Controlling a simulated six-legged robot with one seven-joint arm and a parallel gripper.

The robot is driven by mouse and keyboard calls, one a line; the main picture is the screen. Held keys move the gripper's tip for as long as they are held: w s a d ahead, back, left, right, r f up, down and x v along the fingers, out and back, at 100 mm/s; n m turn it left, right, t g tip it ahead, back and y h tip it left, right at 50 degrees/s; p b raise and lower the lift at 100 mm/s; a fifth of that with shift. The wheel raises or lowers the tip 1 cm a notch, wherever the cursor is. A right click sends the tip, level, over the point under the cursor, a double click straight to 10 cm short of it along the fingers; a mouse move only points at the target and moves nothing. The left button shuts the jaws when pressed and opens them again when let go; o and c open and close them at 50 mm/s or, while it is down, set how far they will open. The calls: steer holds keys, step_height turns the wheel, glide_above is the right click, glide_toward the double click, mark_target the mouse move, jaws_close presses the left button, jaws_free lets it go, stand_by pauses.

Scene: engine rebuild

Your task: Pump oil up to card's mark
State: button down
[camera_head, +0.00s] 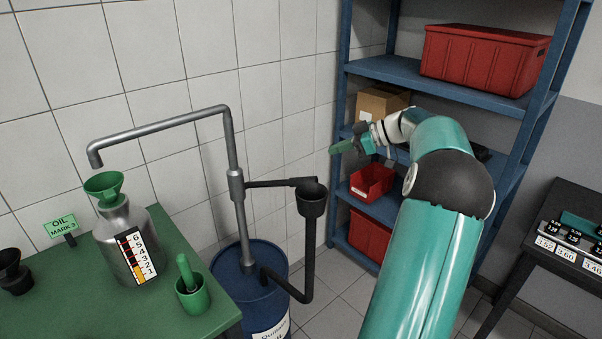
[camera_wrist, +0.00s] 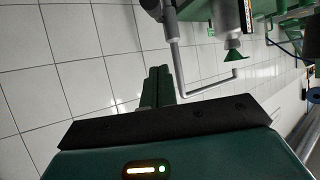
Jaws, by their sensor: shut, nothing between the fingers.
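A silver oil can (camera_head: 118,240) with a green funnel (camera_head: 104,186) in its neck stands on the green bench. Its gauge strip (camera_head: 137,257) is numbered up to 6, with yellow at the bottom, about level with 1 to 2. A green card (camera_head: 61,226) reads "OIL MARK" and what looks like 3. The grey pump pipe (camera_head: 165,122) rises from a blue drum (camera_head: 262,290); its spout hangs over the funnel. A black pump lever (camera_head: 270,184) ends at a black cup-topped pipe (camera_head: 311,202). My gripper (camera_head: 338,149) is shut and empty, above and right of the lever, apart from it.
A green mortar with pestle (camera_head: 191,289) stands on the bench's right side and a black cup (camera_head: 13,272) at its left. A blue shelf (camera_head: 430,75) with red bins stands behind my arm. A dark table (camera_head: 565,235) is at the right.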

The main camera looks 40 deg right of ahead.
steer(key=shift+w, duration=0.1)
steer(key=x, duration=1)
steer(key=shift+a+f, duration=0.1)
steer(key=f, duration=0.2)
steer(key=s+f, duration=0.1)
steer(key=shift+d+f, duration=0.1)
steer(key=shift+d, duration=0.25)
steer(key=shift+f, duration=0.25)
steer(key=shift+s, duration=0.1)
steer(key=shift+f, duration=0.1)
